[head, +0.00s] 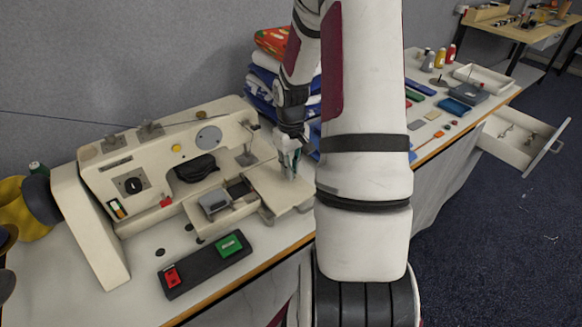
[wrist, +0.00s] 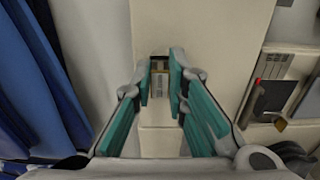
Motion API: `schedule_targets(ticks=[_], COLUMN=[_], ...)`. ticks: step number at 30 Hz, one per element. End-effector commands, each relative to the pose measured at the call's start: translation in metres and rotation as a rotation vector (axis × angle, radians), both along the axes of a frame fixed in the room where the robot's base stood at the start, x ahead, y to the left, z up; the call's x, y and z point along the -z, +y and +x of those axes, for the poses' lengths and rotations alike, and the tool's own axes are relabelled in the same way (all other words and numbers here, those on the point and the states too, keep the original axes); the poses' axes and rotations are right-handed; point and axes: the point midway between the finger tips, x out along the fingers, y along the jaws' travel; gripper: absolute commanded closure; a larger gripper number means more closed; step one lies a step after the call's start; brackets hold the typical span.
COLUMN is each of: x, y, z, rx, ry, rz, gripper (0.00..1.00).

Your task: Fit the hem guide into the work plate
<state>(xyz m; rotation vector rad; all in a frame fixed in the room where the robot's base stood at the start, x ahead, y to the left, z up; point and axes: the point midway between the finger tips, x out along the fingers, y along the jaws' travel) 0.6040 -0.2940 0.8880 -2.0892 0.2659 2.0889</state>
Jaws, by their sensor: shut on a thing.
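My gripper (head: 290,163) reaches down over the cream work plate (head: 262,180) at the right end of the sewing machine. In the wrist view my gripper (wrist: 161,72) has its teal finger pads on either side of a small grey and tan piece, the hem guide (wrist: 160,84), and is shut on it. The work plate (wrist: 215,35) fills the middle of the wrist view beneath the fingers. The hem guide is too small to make out in the head view. I cannot tell whether it touches the plate or sits in it.
The sewing machine (head: 140,178) stands left of my gripper. Folded cloths (head: 262,78) are stacked close behind. A black strip with a green block (head: 229,245) and a red block (head: 172,277) lies in front. An open drawer (head: 515,140) juts out at right.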

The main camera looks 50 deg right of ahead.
Motion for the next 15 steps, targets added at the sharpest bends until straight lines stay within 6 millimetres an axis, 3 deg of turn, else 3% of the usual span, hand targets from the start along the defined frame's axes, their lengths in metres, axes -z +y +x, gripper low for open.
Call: schedule_targets(ticks=[6,7,9,15], x=[0.0032,0.0035,0.0030,0.0028], y=[0.0003,0.0003,0.0004,0.0004], z=[0.0000,-0.0001,-0.0002,-0.0002], rx=[0.000,0.000,0.000,0.000], ry=[0.001,0.001,0.001,0.001], rz=[0.001,0.001,0.001,0.001], gripper=[1.00,0.84,0.68,0.66])
